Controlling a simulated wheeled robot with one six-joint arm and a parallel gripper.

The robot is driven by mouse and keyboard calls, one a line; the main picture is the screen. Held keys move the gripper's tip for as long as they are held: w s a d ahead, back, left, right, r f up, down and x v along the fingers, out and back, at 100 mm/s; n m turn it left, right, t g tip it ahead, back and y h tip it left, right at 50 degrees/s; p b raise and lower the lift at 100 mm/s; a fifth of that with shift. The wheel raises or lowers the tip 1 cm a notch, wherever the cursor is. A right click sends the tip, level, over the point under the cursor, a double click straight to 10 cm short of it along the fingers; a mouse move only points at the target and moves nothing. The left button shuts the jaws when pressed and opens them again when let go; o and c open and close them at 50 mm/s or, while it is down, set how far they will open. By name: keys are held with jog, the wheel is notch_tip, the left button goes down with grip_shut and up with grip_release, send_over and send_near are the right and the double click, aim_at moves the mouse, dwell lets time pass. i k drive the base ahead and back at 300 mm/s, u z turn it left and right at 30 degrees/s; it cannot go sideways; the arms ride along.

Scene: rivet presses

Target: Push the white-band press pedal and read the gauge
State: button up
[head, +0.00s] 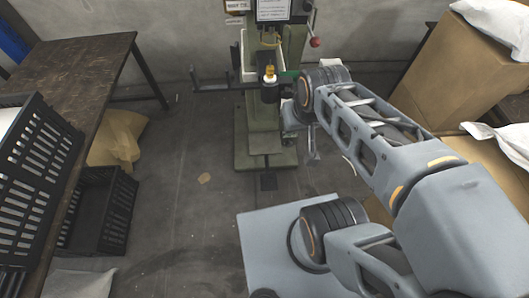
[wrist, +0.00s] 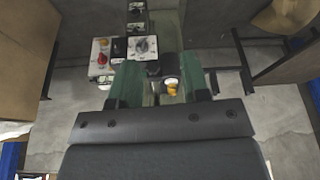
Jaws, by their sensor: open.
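A green press (head: 262,125) stands against the back wall in the head view. A small dark plate (head: 268,181), perhaps its pedal, lies on the floor at the front of its base. I cannot make out a white band for sure. In the wrist view a round dial on a pale plate (wrist: 145,46) shows ahead of my gripper; its reading is too small to tell. My gripper (wrist: 162,86) is open, its two green fingers apart, with a yellow-topped knob (wrist: 172,90) showing between them. In the head view the arm partly hides the press's right side.
A red-knobbed lever (head: 315,42) sticks out at the press's right. A wooden table (head: 75,90) and black crates (head: 100,205) stand at left, with a tan sack (head: 118,138). Cardboard boxes (head: 455,75) stand at right. Floor left of the press is mostly clear.

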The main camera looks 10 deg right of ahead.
aim_at(269, 181)
jog(key=z, duration=1.45)
jog(key=k, duration=0.95)
jog(key=u, duration=1.45)
jog(key=i, duration=1)
